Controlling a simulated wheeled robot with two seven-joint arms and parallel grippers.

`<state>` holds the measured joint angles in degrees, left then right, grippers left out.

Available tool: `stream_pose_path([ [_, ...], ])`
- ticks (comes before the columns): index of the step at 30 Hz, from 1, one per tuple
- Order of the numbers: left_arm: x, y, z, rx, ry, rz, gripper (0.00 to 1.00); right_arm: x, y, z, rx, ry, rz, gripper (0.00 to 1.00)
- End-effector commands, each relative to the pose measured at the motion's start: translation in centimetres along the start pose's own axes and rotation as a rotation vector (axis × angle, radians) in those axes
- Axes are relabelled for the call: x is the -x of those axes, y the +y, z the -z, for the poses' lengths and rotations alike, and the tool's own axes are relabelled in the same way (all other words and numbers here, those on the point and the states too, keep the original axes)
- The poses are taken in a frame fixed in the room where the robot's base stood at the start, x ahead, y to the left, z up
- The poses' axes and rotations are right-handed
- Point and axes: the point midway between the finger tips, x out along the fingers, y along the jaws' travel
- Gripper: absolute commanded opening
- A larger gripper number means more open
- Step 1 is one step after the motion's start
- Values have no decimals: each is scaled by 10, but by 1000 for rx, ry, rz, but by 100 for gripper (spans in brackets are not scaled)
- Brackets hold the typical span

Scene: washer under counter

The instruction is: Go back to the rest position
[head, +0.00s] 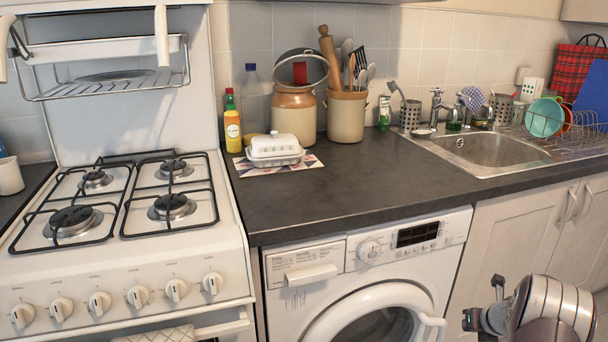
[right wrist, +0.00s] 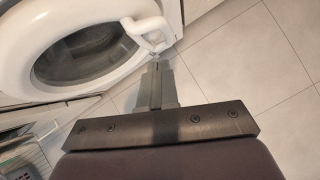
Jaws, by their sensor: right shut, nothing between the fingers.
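My right gripper (right wrist: 157,66) is shut and empty in the right wrist view. Its fingers point toward the washer's round door (right wrist: 80,45), just below the white door handle (right wrist: 148,32); I cannot tell whether they touch it. In the head view my right arm comes in at the lower right, beside the washing machine (head: 350,262), and its fingertips are not clearly seen. The washer door (head: 375,310) looks closed or nearly so, with its handle (head: 431,325) on the right side. My left gripper is not in view.
A dark counter (head: 350,190) runs above the washer. A gas stove (head: 130,215) stands to the left. A sink (head: 490,148) and cupboard doors (head: 520,235) are at the right. The tiled floor (right wrist: 250,60) is clear to the right of the washer.

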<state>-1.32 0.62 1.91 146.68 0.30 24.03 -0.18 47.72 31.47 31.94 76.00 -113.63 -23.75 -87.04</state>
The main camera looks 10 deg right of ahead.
Motion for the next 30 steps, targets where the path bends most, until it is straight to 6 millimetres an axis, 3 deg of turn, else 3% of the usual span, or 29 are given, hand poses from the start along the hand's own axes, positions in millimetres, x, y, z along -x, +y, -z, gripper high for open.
stream_pose_path([
  [2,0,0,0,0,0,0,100,-1,-13,17,-472,-25,91,0],
  [3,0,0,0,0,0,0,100,7,-17,26,-788,-53,157,0],
  [5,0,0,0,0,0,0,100,23,-5,39,-1243,-98,249,0],
  [6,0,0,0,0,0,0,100,35,12,51,-1530,-123,314,0],
  [8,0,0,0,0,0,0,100,58,49,74,-1927,-152,418,0],
  [9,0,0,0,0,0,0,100,74,76,92,-2151,-165,492,0],
  [12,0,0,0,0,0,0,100,109,134,132,-2517,-173,655,0],
  [17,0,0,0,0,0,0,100,157,207,181,-2790,-137,839,0],
  [21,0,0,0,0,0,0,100,194,265,206,-2791,-18,830,0],
  [23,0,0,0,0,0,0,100,202,289,200,-2718,45,733,0],
  [25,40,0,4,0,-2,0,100,233,295,178,-2706,47,741,0],
  [30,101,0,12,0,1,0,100,282,300,141,-2707,45,742,0],
])
